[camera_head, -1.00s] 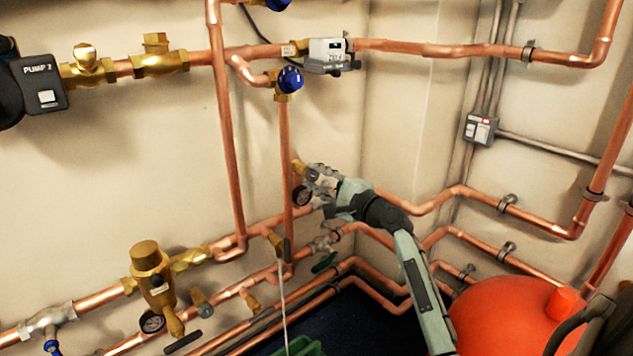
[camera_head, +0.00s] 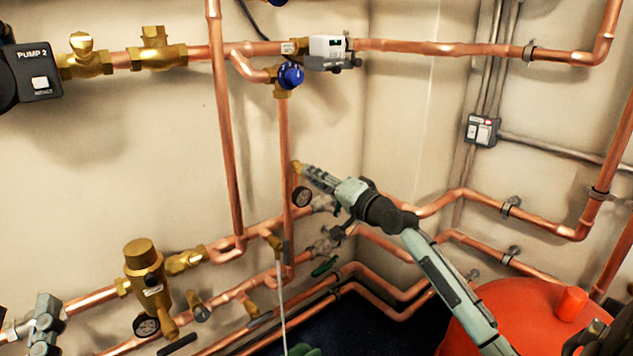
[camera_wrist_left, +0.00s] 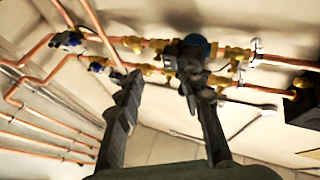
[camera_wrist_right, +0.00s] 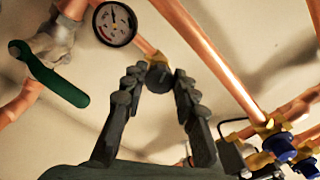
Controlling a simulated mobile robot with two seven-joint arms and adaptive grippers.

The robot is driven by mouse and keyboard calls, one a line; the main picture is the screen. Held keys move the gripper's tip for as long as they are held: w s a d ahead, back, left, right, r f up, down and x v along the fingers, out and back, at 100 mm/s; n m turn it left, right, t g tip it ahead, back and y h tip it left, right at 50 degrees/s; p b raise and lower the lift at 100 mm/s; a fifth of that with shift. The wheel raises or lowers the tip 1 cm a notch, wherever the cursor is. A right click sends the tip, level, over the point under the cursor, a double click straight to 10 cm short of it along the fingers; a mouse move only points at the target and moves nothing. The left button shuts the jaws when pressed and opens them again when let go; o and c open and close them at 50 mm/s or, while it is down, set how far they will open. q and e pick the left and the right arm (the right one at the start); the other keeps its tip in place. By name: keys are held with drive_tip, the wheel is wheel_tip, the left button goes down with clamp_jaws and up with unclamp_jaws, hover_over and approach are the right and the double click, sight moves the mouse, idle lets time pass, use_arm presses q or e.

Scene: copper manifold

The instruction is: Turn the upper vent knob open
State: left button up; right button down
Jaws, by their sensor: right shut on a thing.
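The upper vent (camera_head: 297,165) is a small brass fitting on the vertical copper pipe, just above a black-rimmed gauge (camera_head: 302,197). My right gripper (camera_head: 308,172) reaches it from the right. In the right wrist view its fingertips are shut on the vent's dark round knob (camera_wrist_right: 158,76), one finger on each side. The fingers hide part of the knob, and I cannot tell how far it is turned. My left gripper (camera_wrist_left: 160,82) is open and empty in the left wrist view, with pipes and valves beyond its fingers.
A green lever valve (camera_wrist_right: 62,84) and the gauge (camera_wrist_right: 115,23) are close to my right gripper. A blue knob (camera_head: 290,77) sits higher on the same pipe. A red tank (camera_head: 530,318) stands below my right arm. Copper pipes (camera_head: 430,207) run along the right wall.

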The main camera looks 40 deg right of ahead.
use_arm(q)
drive_tip(key=shift+a+r+t, duration=0.1)
drive_tip(key=shift+r+t, duration=0.2)
use_arm(e)
drive_tip(key=shift+f+n, duration=0.1)
drive_tip(key=shift+n, duration=0.7)
use_arm(q)
drive_tip(key=shift+s+r, duration=0.1)
use_arm(e)
drive_tip(key=c, duration=1.2)
unclamp_jaws()
drive_tip(key=s, duration=0.8)
drive_tip(key=s+d, duration=0.1)
drive_tip(key=s, duration=0.3)
